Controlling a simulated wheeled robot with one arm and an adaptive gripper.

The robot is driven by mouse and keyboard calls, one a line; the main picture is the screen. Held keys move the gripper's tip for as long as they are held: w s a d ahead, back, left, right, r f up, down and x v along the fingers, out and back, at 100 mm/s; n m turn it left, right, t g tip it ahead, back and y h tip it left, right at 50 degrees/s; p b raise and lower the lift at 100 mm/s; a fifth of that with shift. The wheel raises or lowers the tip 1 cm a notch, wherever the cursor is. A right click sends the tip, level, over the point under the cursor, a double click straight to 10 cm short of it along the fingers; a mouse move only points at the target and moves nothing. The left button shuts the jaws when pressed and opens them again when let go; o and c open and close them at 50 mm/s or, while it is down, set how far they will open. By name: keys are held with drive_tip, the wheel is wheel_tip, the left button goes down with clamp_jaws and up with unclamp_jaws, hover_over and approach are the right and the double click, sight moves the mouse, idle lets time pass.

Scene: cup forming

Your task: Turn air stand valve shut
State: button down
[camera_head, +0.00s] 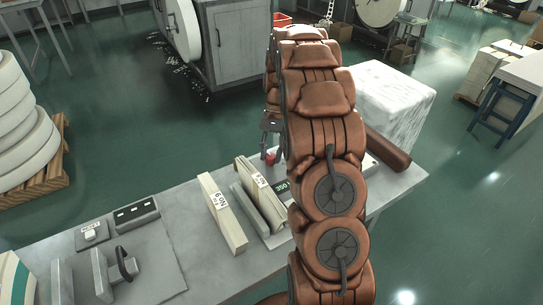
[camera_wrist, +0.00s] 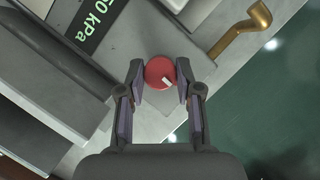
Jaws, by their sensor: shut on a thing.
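In the head view the red knob (camera_head: 270,158) shows small below my gripper (camera_head: 271,148), left of my brown arm. A dark display with green-white kPa digits (camera_wrist: 92,22) sits at the upper left of the knob; it also shows in the head view (camera_head: 282,187), partly covered by my arm.
A brass pipe (camera_wrist: 241,32) bends at the upper right of the wrist view. Pale upright blocks with labels (camera_head: 222,213) stand on the grey bench (camera_head: 190,200) left of the stand. A handled fixture (camera_head: 123,265) sits nearer. Green floor lies beyond the bench.

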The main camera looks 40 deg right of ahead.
drive_tip(key=shift+n, duration=0.3)
idle(0.4)
drive_tip(key=c, duration=0.8)
unclamp_jaws()
drive_tip(key=shift+r, duration=0.1)
drive_tip(key=v, duration=0.7)
drive_tip(key=shift+w+r, duration=0.1)
drive_tip(key=shift+r, duration=0.05)
